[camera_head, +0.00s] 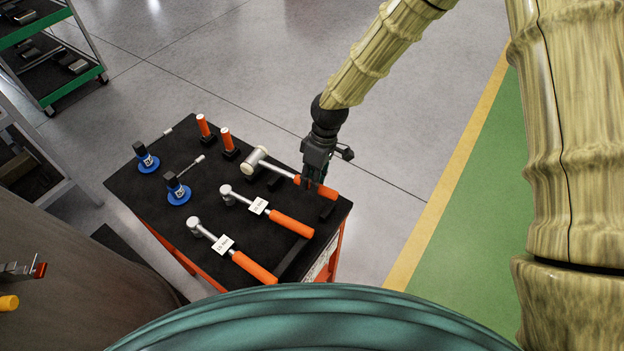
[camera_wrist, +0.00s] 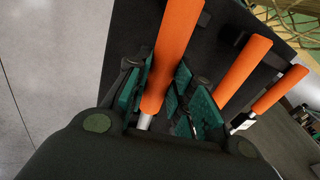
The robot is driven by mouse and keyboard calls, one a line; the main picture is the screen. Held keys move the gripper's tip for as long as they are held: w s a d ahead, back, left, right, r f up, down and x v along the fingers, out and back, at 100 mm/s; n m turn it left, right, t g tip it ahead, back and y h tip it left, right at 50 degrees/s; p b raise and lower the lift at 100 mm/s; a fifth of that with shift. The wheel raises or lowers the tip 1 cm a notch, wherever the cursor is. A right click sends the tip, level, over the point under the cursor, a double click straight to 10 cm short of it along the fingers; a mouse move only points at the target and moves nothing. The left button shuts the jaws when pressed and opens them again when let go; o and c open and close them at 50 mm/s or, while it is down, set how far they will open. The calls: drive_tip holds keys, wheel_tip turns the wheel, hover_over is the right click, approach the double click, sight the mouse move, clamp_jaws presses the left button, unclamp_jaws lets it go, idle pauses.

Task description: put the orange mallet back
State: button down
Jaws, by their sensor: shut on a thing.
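The orange mallet has a pale cylindrical head (camera_head: 256,160) and an orange handle (camera_head: 326,192). It lies along the far right side of the black cart top (camera_head: 140,196), beside small dark blocks. My gripper (camera_head: 311,184) is over the cart, shut on the mallet's handle near where it meets the metal shaft. In the wrist view the orange handle (camera_wrist: 172,55) runs between the green finger pads, and a short bit of shaft shows below. The head is out of the wrist view. I cannot tell whether the mallet rests on the blocks or is slightly raised.
Two tagged, orange-handled wrenches (camera_head: 290,224) (camera_head: 252,267) lie close beside the mallet. Two orange-handled tools (camera_head: 203,126) (camera_head: 227,139) stand upright at the back. Blue-based items (camera_head: 148,163) (camera_head: 178,194) stand at the left. Green-edged shelving (camera_head: 75,85) is at the upper left.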

drive_tip(key=shift+f+b, duration=0.5)
drive_tip(key=shift+f, duration=0.65)
idle(0.9)
drive_tip(key=c, duration=1.1)
unclamp_jaws()
drive_tip(key=shift+c, duration=0.2)
drive_tip(key=v, duration=1.2)
